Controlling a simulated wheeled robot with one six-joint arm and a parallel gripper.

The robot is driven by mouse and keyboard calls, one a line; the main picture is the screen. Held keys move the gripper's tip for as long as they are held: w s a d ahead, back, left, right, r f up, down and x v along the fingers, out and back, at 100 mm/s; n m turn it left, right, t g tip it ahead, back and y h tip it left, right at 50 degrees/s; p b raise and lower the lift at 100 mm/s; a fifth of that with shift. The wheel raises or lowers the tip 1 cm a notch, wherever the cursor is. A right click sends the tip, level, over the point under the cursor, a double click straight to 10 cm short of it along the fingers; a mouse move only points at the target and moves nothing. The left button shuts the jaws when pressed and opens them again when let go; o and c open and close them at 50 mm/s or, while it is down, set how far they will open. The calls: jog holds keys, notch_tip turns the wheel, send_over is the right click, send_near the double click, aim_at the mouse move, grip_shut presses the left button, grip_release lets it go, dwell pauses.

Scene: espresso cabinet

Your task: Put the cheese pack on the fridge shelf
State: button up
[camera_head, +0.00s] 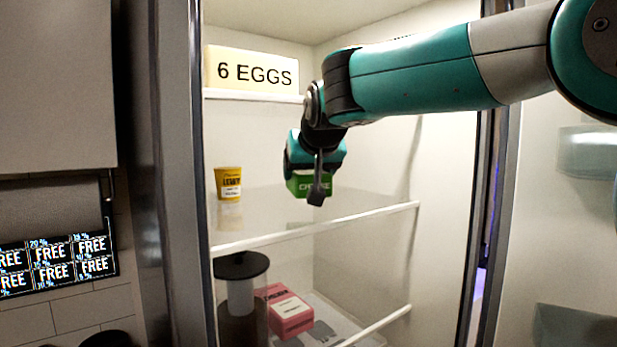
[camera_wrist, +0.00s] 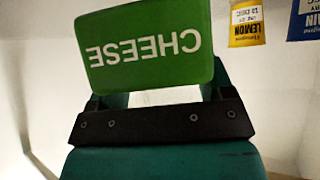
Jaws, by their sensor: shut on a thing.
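The green cheese pack (camera_head: 300,186) is in my gripper (camera_head: 318,190), inside the open fridge in the head view. It is held above the middle fridge shelf (camera_head: 350,218); I cannot tell whether it touches the shelf. In the wrist view the cheese pack (camera_wrist: 150,45) fills the upper middle, its white lettering upside down. My gripper (camera_wrist: 160,95) is shut on it, with the dark finger base below the pack. Part of the pack is hidden behind the gripper in the head view.
A yellow lemon cup (camera_head: 228,183) stands on the same shelf at left; it also shows in the wrist view (camera_wrist: 247,24), beside a blue pack (camera_wrist: 303,20). An egg box (camera_head: 250,70) is above. A dark-lidded jar (camera_head: 241,285) and pink box (camera_head: 290,312) are below.

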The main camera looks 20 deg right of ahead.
jog(key=f, duration=0.1)
jog(key=f+p, duration=0.1)
jog(key=shift+w+d+f, duration=0.1)
jog(key=shift+w+f, duration=0.25)
jog(key=shift+w, duration=0.05)
jog(key=shift+f, duration=0.35)
jog(key=shift+f, duration=0.2)
jog(key=o, duration=1.1)
jog(key=shift+r, duration=0.1)
